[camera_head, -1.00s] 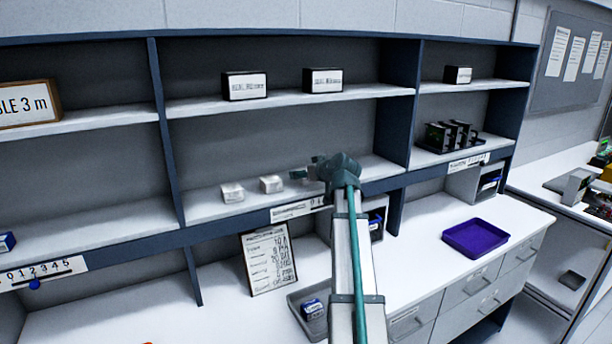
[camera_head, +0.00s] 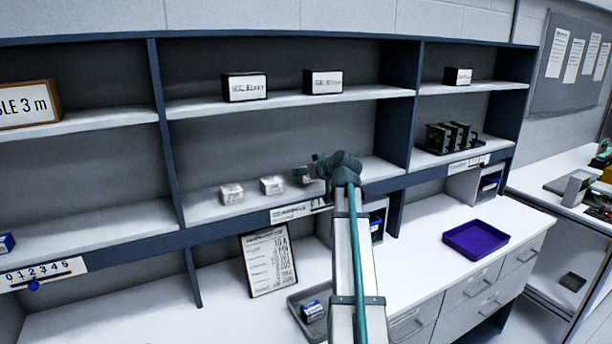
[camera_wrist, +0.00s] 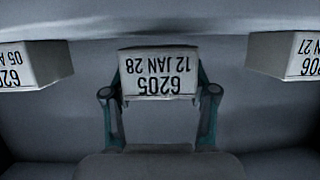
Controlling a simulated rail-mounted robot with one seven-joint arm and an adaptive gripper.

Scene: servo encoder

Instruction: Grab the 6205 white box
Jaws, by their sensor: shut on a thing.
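The white box marked 6205, 12 JAN 28 (camera_wrist: 158,76) is centred and upside down in the wrist view. My gripper (camera_wrist: 160,97) has a finger on each side of this box and is shut on it. In the head view my gripper (camera_head: 312,170) is at the middle bay's lower shelf, with a small pale box (camera_head: 303,174) at its left side. My arm covers the shelf to the right of it. I cannot tell whether the held box is clear of the shelf.
Two similar white boxes (camera_head: 231,193) (camera_head: 272,185) stand left of my gripper. In the wrist view neighbouring boxes flank the held one at left (camera_wrist: 30,65) and right (camera_wrist: 290,57). The shelf divider (camera_head: 395,120) is to the right. A purple tray (camera_head: 475,238) lies on the bench.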

